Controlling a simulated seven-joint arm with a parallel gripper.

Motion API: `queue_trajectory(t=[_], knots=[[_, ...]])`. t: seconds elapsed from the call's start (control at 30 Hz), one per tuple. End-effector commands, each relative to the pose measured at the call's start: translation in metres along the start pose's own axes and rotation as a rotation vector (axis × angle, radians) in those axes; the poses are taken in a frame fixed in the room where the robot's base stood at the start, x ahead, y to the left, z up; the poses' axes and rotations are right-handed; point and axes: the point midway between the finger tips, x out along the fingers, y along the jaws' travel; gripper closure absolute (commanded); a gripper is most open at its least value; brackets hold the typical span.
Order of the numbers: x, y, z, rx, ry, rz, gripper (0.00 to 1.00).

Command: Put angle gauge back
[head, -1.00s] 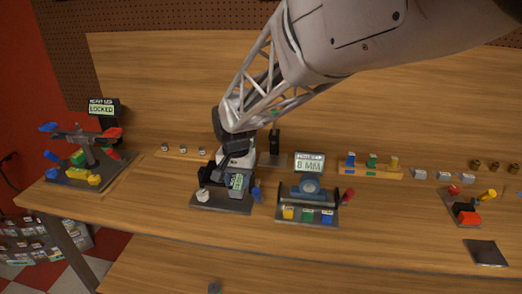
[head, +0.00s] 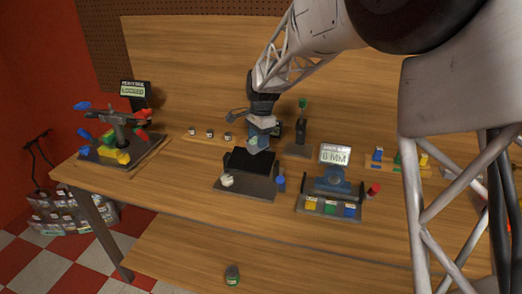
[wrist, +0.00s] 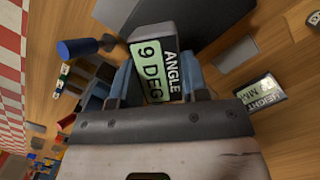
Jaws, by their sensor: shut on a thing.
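The angle gauge (wrist: 158,65) is a small grey block with a display reading "ANGLE 9 DEG". In the wrist view it sits between the two fingers of my gripper (wrist: 160,84), which is shut on it. In the head view my gripper (head: 258,138) is raised above the dark stand (head: 245,186) with the black block (head: 252,162), a white knob (head: 227,180) and a blue knob (head: 281,184). The gauge seems apart from the block; the gauge's display does not show in the head view.
A fixture with a millimetre display (head: 335,155) stands right of the stand. A dark post (head: 301,133) with a green top stands behind. A rotor rig (head: 115,130) is at the left beside a "LOCKED" display (head: 133,89). The front bench strip is mostly clear.

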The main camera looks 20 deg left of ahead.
Motion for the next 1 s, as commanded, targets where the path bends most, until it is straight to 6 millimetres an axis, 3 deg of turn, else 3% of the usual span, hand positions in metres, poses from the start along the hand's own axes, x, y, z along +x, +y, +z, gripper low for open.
queue_trajectory(t=[0.7, 1.0], knots=[[0.012, -0.121, -0.094, 0.694, -0.113, -0.120, 0.91], [0.017, -0.148, -0.119, 0.862, -0.137, -0.163, 0.91]])
